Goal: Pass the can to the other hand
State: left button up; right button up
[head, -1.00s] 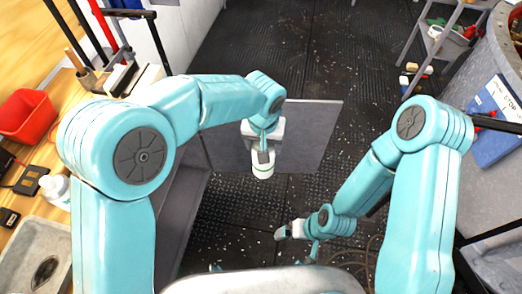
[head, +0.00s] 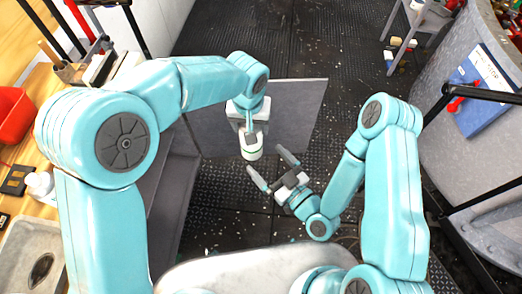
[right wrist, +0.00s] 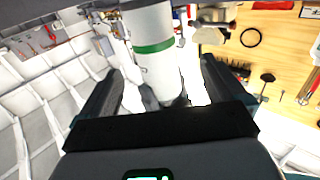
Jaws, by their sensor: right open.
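The can (head: 252,152) is white with a green band. It hangs below my left gripper (head: 250,130), which is shut on its upper part, out over the floor. My right gripper (head: 267,161) is open, its two fingers pointing up and left toward the can's lower end, just to the right and below it in the head view. In the right wrist view the can (right wrist: 152,48) stands between the spread right fingers (right wrist: 161,82), with its green band above them. Whether the fingers touch the can cannot be told.
A grey panel (head: 300,105) stands behind the can. A wooden bench with a red bin (head: 14,115) and a sink (head: 20,255) is on the left. A round grey tank (head: 440,120) with a blue sign is on the right.

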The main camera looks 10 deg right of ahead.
jog(key=x, duration=1.1)
jog(key=shift+w, duration=0.15)
pick_arm(q)
jog(key=shift+r, duration=0.1)
pick_arm(e)
jog(key=shift+a+r, duration=0.1)
jog(key=c, duration=1.3)
pick_arm(q)
jog(key=o, duration=1.7)
jog(key=shift+w+d, duration=0.1)
jog(key=shift+o, duration=0.5)
